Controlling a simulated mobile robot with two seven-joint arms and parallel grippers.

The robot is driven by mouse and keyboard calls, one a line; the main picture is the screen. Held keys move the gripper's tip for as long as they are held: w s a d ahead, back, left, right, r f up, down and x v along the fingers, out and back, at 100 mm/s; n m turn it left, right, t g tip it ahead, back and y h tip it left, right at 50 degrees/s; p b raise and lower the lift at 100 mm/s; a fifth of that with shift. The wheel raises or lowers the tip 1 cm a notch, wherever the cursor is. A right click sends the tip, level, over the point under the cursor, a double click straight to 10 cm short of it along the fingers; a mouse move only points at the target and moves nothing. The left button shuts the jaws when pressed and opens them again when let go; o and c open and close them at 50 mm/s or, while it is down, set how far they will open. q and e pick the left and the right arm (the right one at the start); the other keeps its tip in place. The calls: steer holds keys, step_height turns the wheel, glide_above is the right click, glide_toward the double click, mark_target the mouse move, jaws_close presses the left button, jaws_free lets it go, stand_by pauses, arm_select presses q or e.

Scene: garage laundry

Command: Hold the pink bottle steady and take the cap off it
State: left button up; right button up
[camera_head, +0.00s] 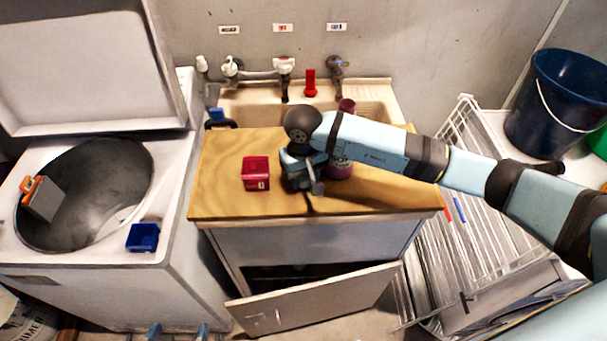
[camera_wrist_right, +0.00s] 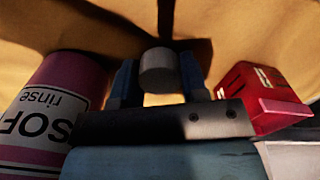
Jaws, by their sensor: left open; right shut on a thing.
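The pink bottle (camera_head: 340,170) stands on the wooden top, partly hidden behind my right arm. Its dark pink upper end (camera_head: 347,105) shows above the arm. In the right wrist view the bottle (camera_wrist_right: 62,85) is at the left, its label reading upside down, apart from the fingers. My right gripper (camera_head: 312,182) is left of the bottle and low over the wooden top. It is shut on a small grey cylinder, which looks like the cap (camera_wrist_right: 158,70), between its blue fingers. My left gripper (camera_head: 177,331) is at the bottom edge, open and empty, away from the bottle.
A red box (camera_head: 256,174) sits close left of my right gripper. A washer with an open lid (camera_head: 85,65) stands at left, with a blue container (camera_head: 143,237) on it. A sink (camera_head: 375,110) lies behind, and a white rack (camera_head: 470,180) at right. A cabinet door (camera_head: 315,300) hangs open below.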

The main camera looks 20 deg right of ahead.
steer(key=shift+f+b, duration=0.35)
steer(key=shift+f, duration=0.1)
steer(key=o, duration=1)
steer(key=shift+r, duration=0.1)
